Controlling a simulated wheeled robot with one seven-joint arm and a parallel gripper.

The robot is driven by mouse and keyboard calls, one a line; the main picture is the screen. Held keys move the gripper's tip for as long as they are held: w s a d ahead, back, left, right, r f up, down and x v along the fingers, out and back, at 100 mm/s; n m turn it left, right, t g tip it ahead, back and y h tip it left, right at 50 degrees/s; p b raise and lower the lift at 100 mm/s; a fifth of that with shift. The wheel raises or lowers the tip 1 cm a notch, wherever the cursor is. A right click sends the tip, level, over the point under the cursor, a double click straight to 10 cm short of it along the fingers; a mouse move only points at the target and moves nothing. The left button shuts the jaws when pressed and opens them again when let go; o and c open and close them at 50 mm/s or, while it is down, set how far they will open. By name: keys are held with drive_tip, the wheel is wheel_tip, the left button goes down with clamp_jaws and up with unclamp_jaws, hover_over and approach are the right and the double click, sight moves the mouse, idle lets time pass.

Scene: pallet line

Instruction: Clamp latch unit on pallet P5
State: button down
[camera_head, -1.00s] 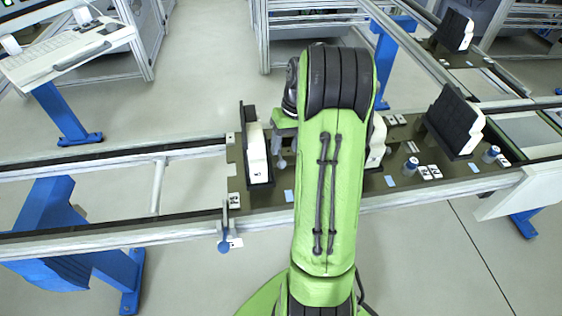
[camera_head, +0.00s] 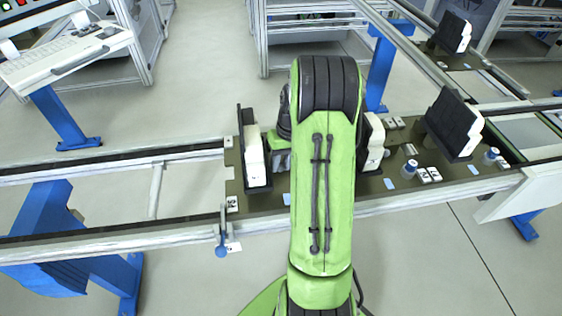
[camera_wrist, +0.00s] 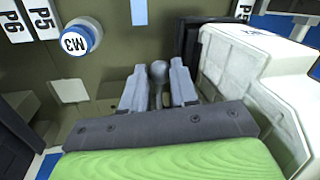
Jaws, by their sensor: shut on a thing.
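In the wrist view, my gripper (camera_wrist: 158,88) has its two grey fingers on either side of a grey ball-topped lever (camera_wrist: 158,70) and is shut on it. A white latch unit (camera_wrist: 245,60) with a black plate (camera_wrist: 192,45) stands close to the right of the fingers. A P5 label (camera_wrist: 38,12) lies at the upper left on the dark pallet (camera_wrist: 120,45). In the head view, a white unit with a black back (camera_head: 253,155) stands left of my arm. My green arm covers much of the pallet there, and the fingertips are hidden.
Conveyor rails (camera_head: 110,233) run left.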

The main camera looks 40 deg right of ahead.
drive_tip(key=shift+s+d, duration=0.1)
drive_tip(key=shift+d, duration=0.05)
drive_tip(key=d+n+g, duration=0.1)
drive_tip(key=d+n, duration=0.2)
drive_tip(key=n, duration=0.2)
drive_tip(key=d+n+p, duration=0.1)
drive_tip(key=d+n, duration=0.1)
drive_tip(key=n, duration=0.2)
drive_tip(key=w+d+n+g+p, duration=0.1)
drive_tip(key=d+n, duration=0.2)
drive_tip(key=n, duration=0.2)
drive_tip(key=shift+d+n+g+h, duration=0.3)
drive_tip(key=shift+d, duration=0.05)
drive_tip(key=shift+w+d+n+h+p, duration=0.15)
drive_tip(key=shift+w+d+n+p, duration=0.2)
drive_tip(key=shift+n, duration=0.5)
drive_tip(key=shift+w+d+n+h+p, duration=0.15)
drive_tip(key=shift+w+d+n, duration=0.2)
drive_tip(key=shift+w+n, duration=0.35)
drive_tip(key=shift+s+n, duration=0.15)
drive_tip(key=shift+n, duration=0.1)
drive_tip(key=c, duration=0.9)
unclamp_jaws()
